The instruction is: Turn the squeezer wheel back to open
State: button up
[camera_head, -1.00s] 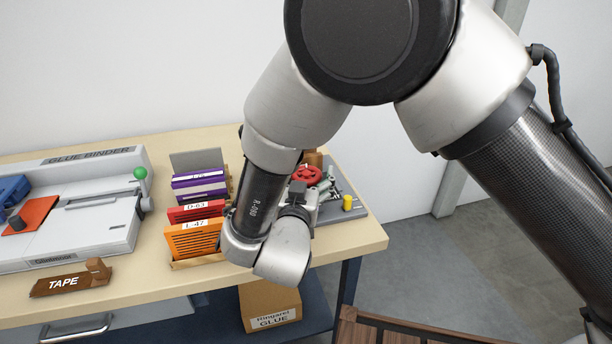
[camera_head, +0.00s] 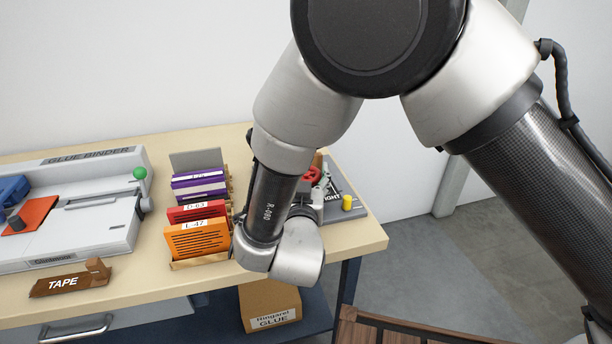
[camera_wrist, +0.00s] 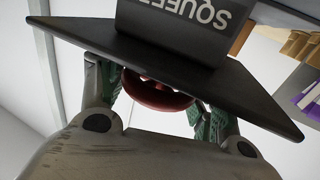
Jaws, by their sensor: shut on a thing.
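The red squeezer wheel (camera_head: 313,174) is at the right end of the bench, mostly hidden behind my arm in the head view. In the wrist view the red wheel (camera_wrist: 157,94) sits between the two fingers of my gripper (camera_wrist: 158,98), which is shut on it. The dark squeezer block (camera_wrist: 178,28), with part of its "SQUEE" lettering showing, stands just beyond a dark plate. The plate's edge covers part of the wheel. How far the wheel is turned cannot be told.
A yellow peg (camera_head: 347,202) stands on the grey base right of my wrist. Orange, red and purple books (camera_head: 198,238) stand close on the left. The glue binder (camera_head: 85,215) and a tape holder (camera_head: 70,281) are farther left.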

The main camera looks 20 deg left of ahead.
jog(key=n+g+y, duration=0.1)
jog(key=n+y, duration=0.1)
jog(key=y, duration=0.1)
jog(key=n+g+y, duration=0.1)
jog(key=n+y, duration=0.1)
jog(key=y, duration=0.1)
jog(key=shift+d+g, duration=0.15)
jog(key=shift+g, duration=0.15)
jog(key=n+g+y, duration=0.3)
jog(key=y, duration=0.1)
jog(key=shift+w+d+n+g, duration=0.1)
jog(key=shift+w+n+g, duration=0.05)
jog(key=shift+n+g, duration=0.2)
jog(key=shift+n+g+y, duration=0.9)
jog(key=shift+n+g, duration=0.3)
jog(key=shift+g, duration=0.4)
jog(key=shift+n+g+y, duration=0.9)
jog(key=shift+n+g, duration=0.25)
jog(key=shift+g, duration=0.4)
jog(key=o, duration=1)
notch_tip(320, 180, up, 10)
